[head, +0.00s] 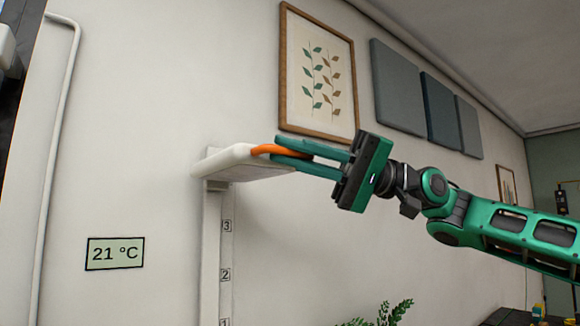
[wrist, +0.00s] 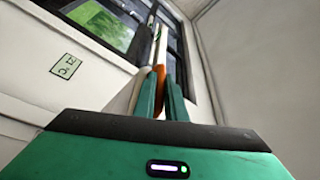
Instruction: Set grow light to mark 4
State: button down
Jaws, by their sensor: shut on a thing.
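The grow light (head: 235,166) is a white, flat lamp head on an upright white post with a numbered scale (head: 226,250). Marks 1, 2 and 3 show below the lamp head; mark 4 is not visible. An orange handle (head: 268,150) sticks out from the lamp head's right side. My gripper (head: 287,150) comes in from the right and is shut on the orange handle, one finger above and one below. In the wrist view the handle (wrist: 160,80) shows between the two green fingers, with the white lamp edge just left of them.
A wall display (head: 115,253) reading 21 °C is left of the post. A framed leaf picture (head: 318,75) and dark wall panels (head: 405,85) hang behind my gripper. A green plant (head: 385,314) is at the bottom. The air beneath the lamp head looks clear.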

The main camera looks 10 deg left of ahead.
jog(key=shift+w+r, duration=0.2)
jog(key=shift+r, duration=0.05)
jog(key=c, duration=2.2)
grip_release()
jog(key=shift+o, duration=0.6)
jog(key=shift+f, duration=0.1)
jog(key=v, duration=1)
jog(key=shift+w+d, duration=0.2)
jog(key=shift+d, duration=0.1)
jog(key=shift+f, duration=0.15)
